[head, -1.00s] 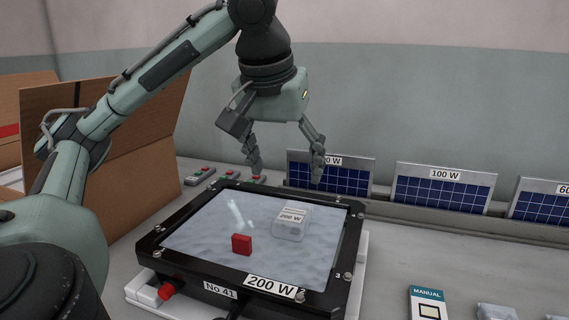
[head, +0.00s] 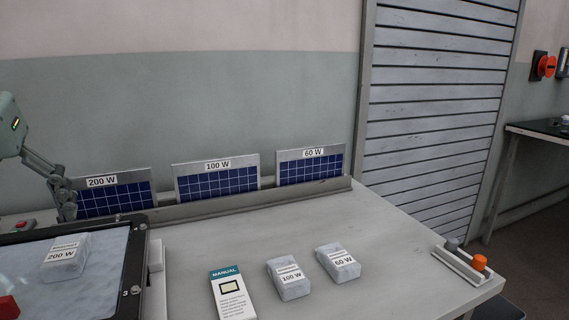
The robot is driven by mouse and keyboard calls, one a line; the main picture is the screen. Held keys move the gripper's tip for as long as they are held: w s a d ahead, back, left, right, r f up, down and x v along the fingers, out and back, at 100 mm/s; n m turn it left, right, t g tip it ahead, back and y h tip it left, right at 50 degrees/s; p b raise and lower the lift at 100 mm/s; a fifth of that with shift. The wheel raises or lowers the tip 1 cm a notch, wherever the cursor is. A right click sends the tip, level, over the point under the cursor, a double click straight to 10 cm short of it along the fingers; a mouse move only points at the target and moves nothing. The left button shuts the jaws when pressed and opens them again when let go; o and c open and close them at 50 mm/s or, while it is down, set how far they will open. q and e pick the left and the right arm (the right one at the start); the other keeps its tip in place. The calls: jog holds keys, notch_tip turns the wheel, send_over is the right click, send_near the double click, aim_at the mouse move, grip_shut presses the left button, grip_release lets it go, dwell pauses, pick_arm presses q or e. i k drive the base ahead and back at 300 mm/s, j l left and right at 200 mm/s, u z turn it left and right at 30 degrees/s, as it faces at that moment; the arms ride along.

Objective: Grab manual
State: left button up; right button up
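The manual (head: 230,294) is a white booklet with a teal "MANUAL" header. It lies on the table at the bottom middle of the head view, right of the black-framed housing (head: 133,268). My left gripper (head: 60,190) shows only in part at the left edge, above the housing's far side and well away from the manual. My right gripper is out of view.
Wrapped packs marked 100 W (head: 289,280) and 60 W (head: 338,262) lie right of the manual. A 200 W pack (head: 65,258) rests in the housing. Solar panels (head: 217,183) stand along the back ledge. A holder with an orange knob (head: 480,262) sits near the right edge.

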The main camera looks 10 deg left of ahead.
aim_at(233, 301)
jog(key=k+l, duration=0.35)
jog(key=l, duration=0.15)
jog(key=k+l, duration=0.7)
jog(key=l, duration=0.25)
